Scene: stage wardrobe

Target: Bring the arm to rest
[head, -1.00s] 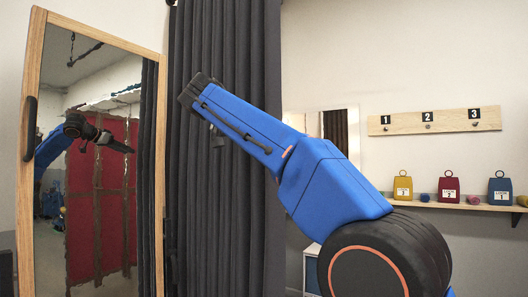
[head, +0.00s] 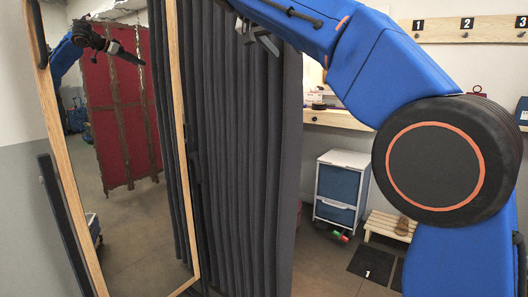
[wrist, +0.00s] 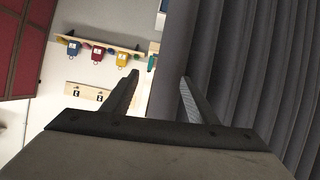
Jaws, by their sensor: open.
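My gripper (wrist: 160,78) is open in the wrist view, with nothing between its two dark fingers. The right finger lies in front of the dark grey curtain, and the left finger is seen against the pale wall. In the head view my blue arm rises from the lower right, bends at a large black joint with an orange ring, and reaches up and left. Its end is partly cut off by the top edge, in front of the curtain (head: 245,160). I cannot tell whether it touches the curtain.
A wood-framed mirror (head: 125,130) stands at left, reflecting my arm. A white cabinet with blue drawers (head: 338,187) and a low slatted bench (head: 390,225) stand beyond the curtain. The wrist view shows a shelf (wrist: 115,46) with yellow, red and blue tagged objects. A numbered peg board (head: 490,36) hangs at right.

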